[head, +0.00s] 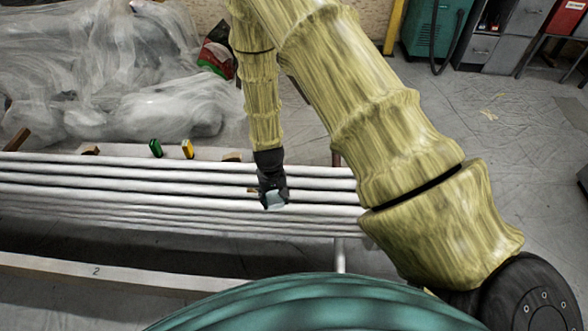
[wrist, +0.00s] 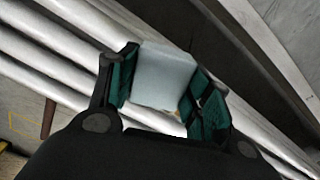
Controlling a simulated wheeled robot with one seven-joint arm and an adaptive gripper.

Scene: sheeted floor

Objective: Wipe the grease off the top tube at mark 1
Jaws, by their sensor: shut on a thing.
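Several long white tubes (head: 110,180) lie side by side across the left half of the head view; they also run diagonally in the wrist view (wrist: 55,62). My gripper (head: 273,196) is over the tubes, near their right part. It is shut on a pale blue-grey block (wrist: 160,78), which also shows at the fingertips in the head view (head: 275,202). The block is over or against a tube; I cannot tell if it touches. A small brownish patch (wrist: 173,112) shows by the block's lower edge. I see no mark 1.
A beam marked "2" (head: 140,276) lies in front of the tubes. A green item (head: 155,148) and a yellow item (head: 188,149) stand behind them. Plastic sheeting (head: 90,70) heaps at the back left. A green cabinet (head: 432,30) stands at the back right. Open floor lies right.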

